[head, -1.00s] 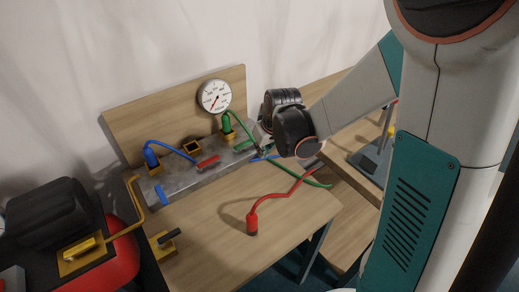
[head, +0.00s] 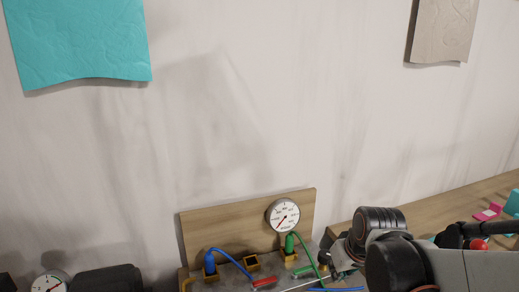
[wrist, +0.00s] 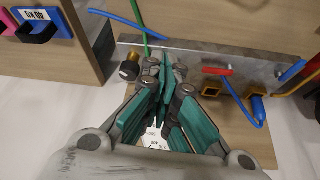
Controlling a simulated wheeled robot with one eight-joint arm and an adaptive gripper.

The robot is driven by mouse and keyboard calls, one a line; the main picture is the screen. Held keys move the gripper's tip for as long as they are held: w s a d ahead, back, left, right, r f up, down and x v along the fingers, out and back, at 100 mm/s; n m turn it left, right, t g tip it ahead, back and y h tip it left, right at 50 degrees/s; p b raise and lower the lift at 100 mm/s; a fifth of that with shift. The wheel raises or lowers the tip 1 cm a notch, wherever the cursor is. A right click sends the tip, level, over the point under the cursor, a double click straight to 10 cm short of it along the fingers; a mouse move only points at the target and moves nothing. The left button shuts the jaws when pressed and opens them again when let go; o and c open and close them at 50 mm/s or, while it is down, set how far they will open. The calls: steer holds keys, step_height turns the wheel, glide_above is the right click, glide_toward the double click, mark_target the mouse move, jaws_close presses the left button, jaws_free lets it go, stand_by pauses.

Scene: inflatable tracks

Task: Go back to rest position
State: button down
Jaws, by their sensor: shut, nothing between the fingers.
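My gripper (wrist: 165,62) is shut with its teal fingers together and nothing between them. In the wrist view it points at the metal block (wrist: 190,52) of the workbench, near a green hose (wrist: 142,22). In the head view my gripper (head: 340,264) is at the right end of the block, beside the gauge board (head: 212,232); my arm partly hides it. I cannot tell whether the fingertips touch the block.
A round gauge (head: 283,216) sits on the board. A blue plug (head: 210,262) and a green plug (head: 290,243) stand in the block with hoses attached. A red handle (head: 265,281) lies between them. Another wooden bench (head: 440,215) is at the right. The wall above is open.

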steer(key=s+r+t, duration=0.1)
steer(key=s+r, duration=0.2)
steer(key=s, duration=0.4)
steer(key=s+r+m+t, duration=0.1)
steer(key=s+r, duration=0.3)
steer(key=s, duration=0.3)
steer(key=shift+s+m+h, duration=0.15)
steer(key=shift+m+h, duration=0.15)
